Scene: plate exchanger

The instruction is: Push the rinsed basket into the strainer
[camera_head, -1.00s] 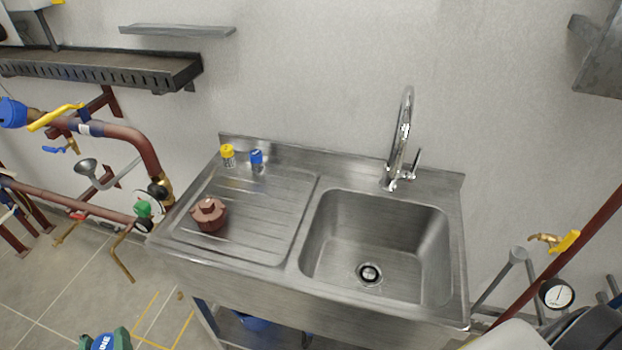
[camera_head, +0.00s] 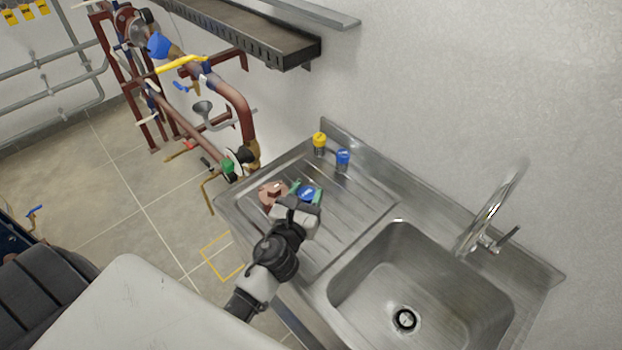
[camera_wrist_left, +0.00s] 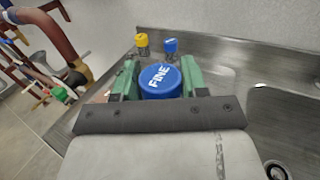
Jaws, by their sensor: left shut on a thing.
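My left gripper (camera_head: 306,192) is shut on a piece with a round blue top marked FINE (camera_wrist_left: 160,81). I take it for the basket; its lower part is hidden. The gripper's green fingers clasp it from both sides, above the drainboard's left part in the head view. A brown-red cap (camera_head: 270,194) sits on the drainboard just left of the gripper, partly covered. What looks like the strainer, a fitting with a dark ring (camera_head: 241,158), is on the red pipe left of the sink. My right gripper is out of view.
A yellow-topped piece (camera_head: 319,142) and a blue-topped piece (camera_head: 343,158) stand at the back of the drainboard (camera_head: 370,210). The empty basin (camera_head: 430,265) and tap (camera_head: 490,215) are at the right. A dark shelf (camera_head: 250,35) overhangs the pipes.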

